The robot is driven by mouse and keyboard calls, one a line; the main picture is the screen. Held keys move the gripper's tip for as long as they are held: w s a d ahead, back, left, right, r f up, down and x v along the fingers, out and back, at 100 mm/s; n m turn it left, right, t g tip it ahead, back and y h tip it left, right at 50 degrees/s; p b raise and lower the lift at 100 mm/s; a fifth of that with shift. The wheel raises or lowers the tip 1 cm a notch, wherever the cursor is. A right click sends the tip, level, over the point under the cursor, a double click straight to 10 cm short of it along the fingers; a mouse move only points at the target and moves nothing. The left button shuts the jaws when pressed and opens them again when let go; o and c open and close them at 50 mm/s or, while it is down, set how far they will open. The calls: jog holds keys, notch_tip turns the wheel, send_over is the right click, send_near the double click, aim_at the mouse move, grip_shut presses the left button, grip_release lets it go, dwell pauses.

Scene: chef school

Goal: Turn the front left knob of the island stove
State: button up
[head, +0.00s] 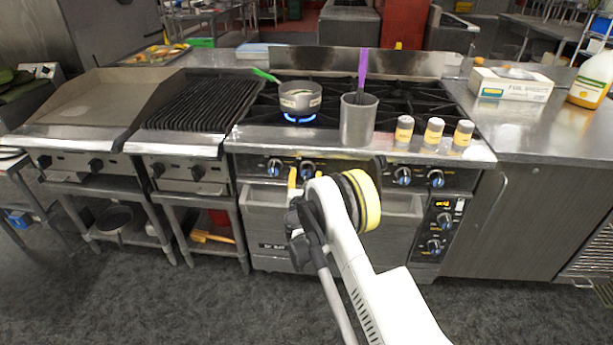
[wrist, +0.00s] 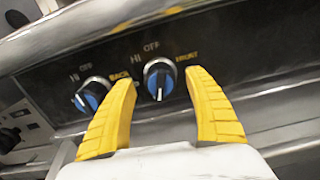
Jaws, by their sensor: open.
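The island stove (head: 350,140) has a row of blue-and-black knobs on its front panel. In the head view, these are the right (head: 308,167) and left (head: 274,167) knobs of the left pair. My gripper (head: 305,177) is open and empty in front of the FRONT knob. I cannot tell whether the fingers touch it.
A blue flame burns under a small pot (head: 300,97) with a green-handled utensil on the left of the stove. A metal canister (head: 358,120) with a purple-handled whisk and shakers (head: 433,131) stand near the front edge. An oven handle runs below the panel.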

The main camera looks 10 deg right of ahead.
jog(key=shift+x, duration=1)
jog(key=c, duration=1.2)
